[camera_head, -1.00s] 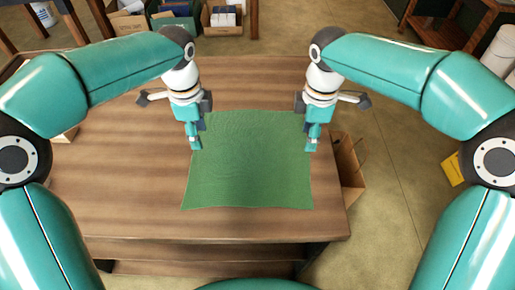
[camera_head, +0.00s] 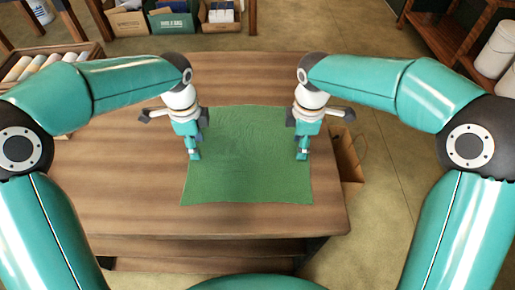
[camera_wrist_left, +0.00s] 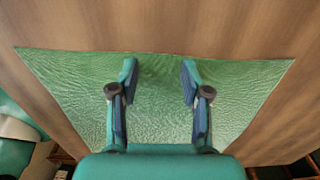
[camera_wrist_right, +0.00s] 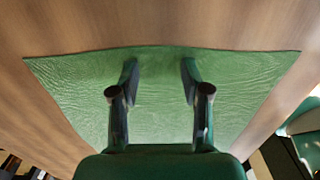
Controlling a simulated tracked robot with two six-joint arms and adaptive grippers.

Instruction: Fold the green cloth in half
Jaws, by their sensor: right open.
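The green cloth (camera_head: 246,172) lies flat and spread out on the wooden table, with a few faint wrinkles. My left gripper (camera_head: 194,156) is over the cloth's left edge, and my right gripper (camera_head: 302,156) is over its right edge. In the left wrist view the left gripper's fingers (camera_wrist_left: 158,78) are apart above the cloth (camera_wrist_left: 160,115), near one edge. In the right wrist view the right gripper's fingers (camera_wrist_right: 160,78) are also apart above the cloth (camera_wrist_right: 160,120), near an edge. I see no cloth raised between either pair of fingers. The exact height above the cloth is unclear.
The wooden table (camera_head: 120,205) is bare around the cloth. A crate of rolled items (camera_head: 50,65) stands at the far left. A cardboard box (camera_head: 347,155) is on the floor beyond the table's right edge. More boxes (camera_head: 172,20) stand on the floor behind the table.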

